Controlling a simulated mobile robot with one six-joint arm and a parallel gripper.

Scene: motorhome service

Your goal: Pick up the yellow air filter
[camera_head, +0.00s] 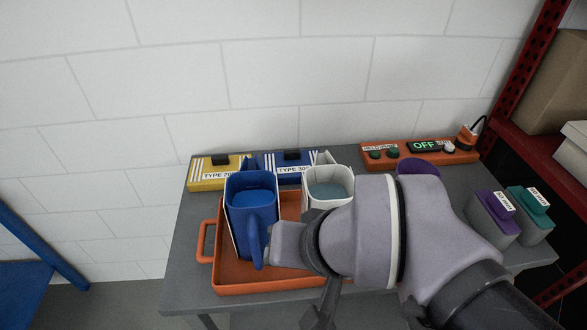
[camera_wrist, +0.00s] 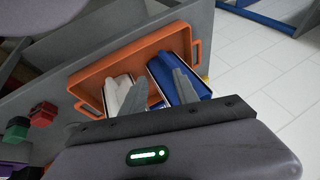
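The yellow air filter (camera_head: 220,175) is a yellow block with a black grip on top and a white type label. It sits at the back left of the grey table, against the wall, left of the blue filter (camera_head: 290,168). In the wrist view, only a small yellow patch shows beyond the tray, and I cannot tell if it is the filter. My gripper (camera_wrist: 159,78) is open, with its two fingers apart and nothing visible held between them. In the head view, its wrist is over the orange tray, in front and to the right of the yellow filter; the fingertips are not clear.
The orange tray (camera_head: 207,243) holds a blue jug (camera_head: 250,213) and a white jug (camera_head: 328,186), between my gripper and the filters. An orange panel reading OFF (camera_head: 423,147) is at the back right. Purple (camera_head: 493,218) and teal (camera_head: 533,213) containers stand at the right.

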